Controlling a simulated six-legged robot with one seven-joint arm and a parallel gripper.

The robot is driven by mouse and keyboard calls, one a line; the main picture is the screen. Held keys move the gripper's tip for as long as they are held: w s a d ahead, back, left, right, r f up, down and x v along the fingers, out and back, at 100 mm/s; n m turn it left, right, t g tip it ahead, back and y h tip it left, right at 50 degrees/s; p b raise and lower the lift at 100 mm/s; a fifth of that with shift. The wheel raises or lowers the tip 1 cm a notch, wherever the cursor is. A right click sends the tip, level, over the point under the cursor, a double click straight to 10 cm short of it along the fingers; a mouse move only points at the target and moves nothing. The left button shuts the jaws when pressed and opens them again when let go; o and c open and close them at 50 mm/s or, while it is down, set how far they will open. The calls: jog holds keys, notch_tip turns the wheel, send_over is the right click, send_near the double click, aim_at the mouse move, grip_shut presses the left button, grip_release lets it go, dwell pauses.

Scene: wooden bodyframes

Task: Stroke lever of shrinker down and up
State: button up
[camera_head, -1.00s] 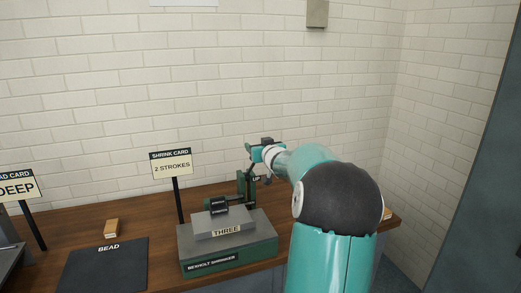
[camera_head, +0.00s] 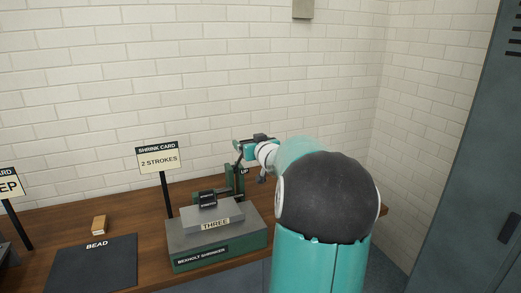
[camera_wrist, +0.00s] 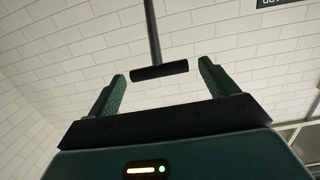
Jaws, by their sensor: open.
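The shrinker (camera_head: 218,258) is a green base with a grey block marked THREE on the bench, its nameplate facing me. In the head view my arm and gripper partly hide the lever.
A shrink card (camera_head: 158,158) on a post reads 2 STROKES, left of the shrinker. A dark mat marked BEAD (camera_head: 95,265) and a small wooden block (camera_head: 99,225) lie farther left on the wooden bench (camera_head: 60,222). A brick wall stands behind; a grey locker (camera_head: 470,170) is at right.

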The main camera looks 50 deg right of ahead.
jog(key=v, duration=0.9)
jog(key=shift+s, duration=0.1)
jog(key=w+a+r+n+g+y, duration=0.1)
jog(key=w+a, duration=0.1)
jog(key=a, duration=1)
jog(key=w+a+r+g, duration=0.1)
jog(key=w+a, duration=0.1)
jog(key=a, duration=0.9)
jog(key=s+a+f+n+g+y, duration=0.1)
jog(key=s+a+f+g+y, duration=0.1)
jog(key=s+a, duration=0.3)
jog(key=s+a+f+n+g+y, duration=0.2)
jog(key=s+a+f, duration=0.3)
jog(key=a, duration=0.6)
jog(key=s+a+f+n+g+y, duration=0.2)
jog(key=s+a+f+y, duration=0.1)
jog(key=a, duration=0.5)
jog(key=s+f, duration=0.1)
jog(key=s, duration=0.1)
jog(key=shift+s+a+f+g+y, duration=0.25)
jog(key=shift+s+g+y, duration=0.05)
jog(key=shift+s, duration=0.05)
jog(key=shift+d, duration=0.1)
